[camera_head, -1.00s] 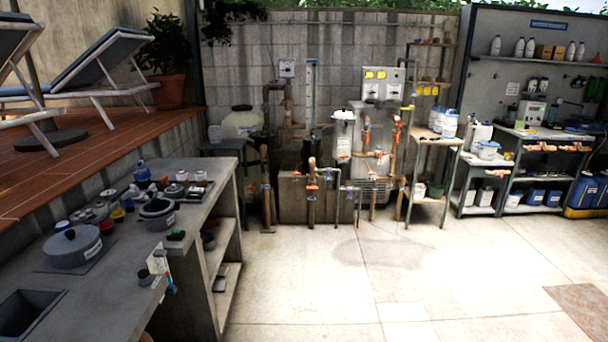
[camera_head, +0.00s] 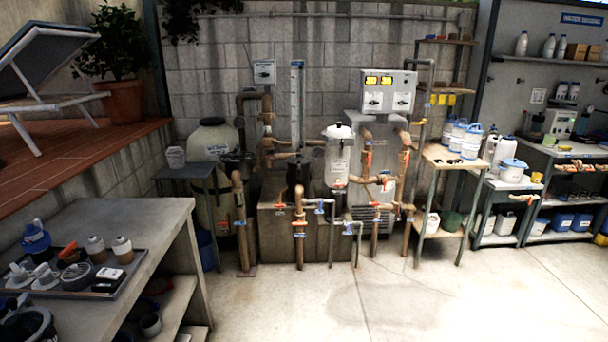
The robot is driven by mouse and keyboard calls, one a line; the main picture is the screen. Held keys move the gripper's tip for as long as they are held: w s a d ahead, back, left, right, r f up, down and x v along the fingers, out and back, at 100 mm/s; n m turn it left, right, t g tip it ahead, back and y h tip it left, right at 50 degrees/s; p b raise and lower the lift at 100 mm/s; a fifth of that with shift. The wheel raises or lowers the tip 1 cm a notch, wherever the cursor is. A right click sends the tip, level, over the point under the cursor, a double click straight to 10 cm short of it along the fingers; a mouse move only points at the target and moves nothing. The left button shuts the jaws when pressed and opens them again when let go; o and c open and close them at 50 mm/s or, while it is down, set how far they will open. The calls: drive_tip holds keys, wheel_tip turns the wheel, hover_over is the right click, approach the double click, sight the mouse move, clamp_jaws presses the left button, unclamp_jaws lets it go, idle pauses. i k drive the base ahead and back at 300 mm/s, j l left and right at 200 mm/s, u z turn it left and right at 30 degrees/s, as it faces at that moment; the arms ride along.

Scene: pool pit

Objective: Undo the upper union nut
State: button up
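The pipework with its valves stands against the grey block wall ahead of me in the head view. It has brown pipes (camera_head: 240,215) with orange and blue handles. A white canister (camera_head: 338,160) with a domed lid and a label is set among the pipes, in front of a grey cabinet unit (camera_head: 373,190). Several pipe joints show, but they are too small to tell which one is the upper union nut. My gripper is not in view.
A concrete counter (camera_head: 130,215) with a tray of small items fills the lower left. A small table (camera_head: 185,171) stands left of the pipes, and a shelf stand (camera_head: 437,158) with white tubs stands to their right. The pale floor (camera_head: 400,300) in front is clear.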

sight(269, 117)
drive_tip(key=i+u, duration=0.15)
drive_tip(key=i, duration=1.6)
drive_tip(key=i+u, duration=0.1)
drive_tip(key=i, duration=0.5)
drive_tip(key=i+l+u, duration=0.15)
drive_tip(key=i, duration=0.45)
drive_tip(key=i+l+u, duration=0.1)
drive_tip(key=i, duration=0.5)
drive_tip(key=i+u, duration=0.4)
drive_tip(key=i+l+u, duration=0.2)
drive_tip(key=i+u, duration=0.2)
drive_tip(key=i, duration=0.2)
